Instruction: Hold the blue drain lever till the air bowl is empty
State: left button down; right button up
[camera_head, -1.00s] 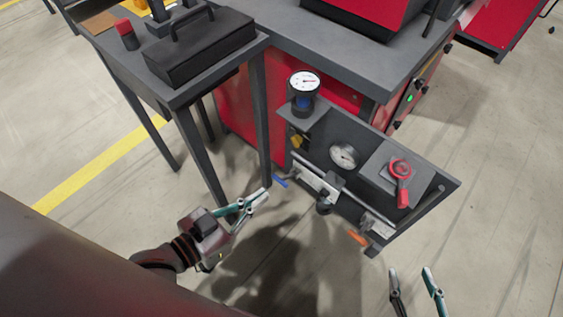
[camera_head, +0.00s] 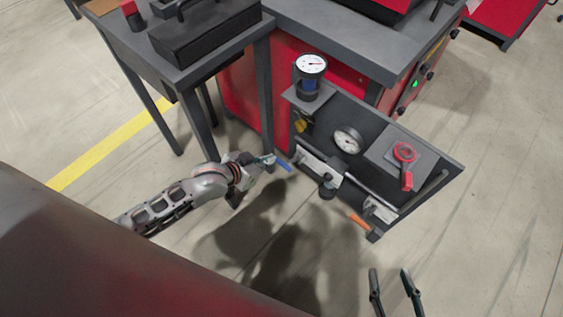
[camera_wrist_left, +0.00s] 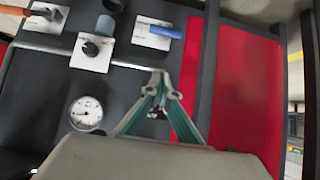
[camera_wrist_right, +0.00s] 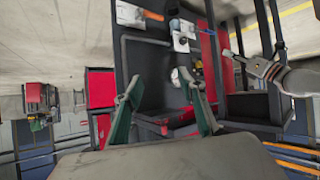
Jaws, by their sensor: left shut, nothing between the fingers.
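The blue drain lever (camera_head: 283,166) sticks out at the left end of the panel in the head view. In the left wrist view the blue lever (camera_wrist_left: 167,32) lies sideways on a white plate. My left gripper (camera_head: 270,160) is shut and empty, very close to the lever in the head view. In the left wrist view its tips (camera_wrist_left: 160,80) appear below the lever; I cannot tell whether they touch. My right gripper (camera_head: 390,275) is open and empty, apart from the panel.
An orange lever (camera_head: 358,219) sits at the panel's lower right, and a red lever (camera_head: 405,166) on a grey box. A dark table (camera_head: 205,65) stands behind my left arm. The floor in front is clear.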

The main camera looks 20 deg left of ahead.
pick_arm(q)
jog(key=shift+f, duration=0.1)
pick_arm(e)
jog(key=shift+f, duration=0.1)
pick_arm(q)
jog(key=b, duration=0.5)
send_over(283, 166)
jog(key=f, duration=0.7)
jog(key=shift+w, duration=0.35)
jog(key=shift+s+f, duration=0.3)
jog(key=shift+f, duration=0.45)
jog(key=shift+s+a+f+b, duration=0.15)
jog(key=shift+a+f+b, duration=0.1)
jog(key=shift+f+b, duration=0.35)
pick_arm(e)
jog(key=w+a+r+m+t+y, duration=0.1)
jog(key=a+r+m, duration=0.1)
jog(key=a, duration=0.4)
jog(key=shift+w+r+m, duration=0.25)
jog(key=shift+r+m, duration=0.05)
jog(key=shift+m, duration=0.2)
pick_arm(q)
jog(key=shift+s, duration=0.1)
pick_arm(e)
jog(key=shift+d, duration=0.15)
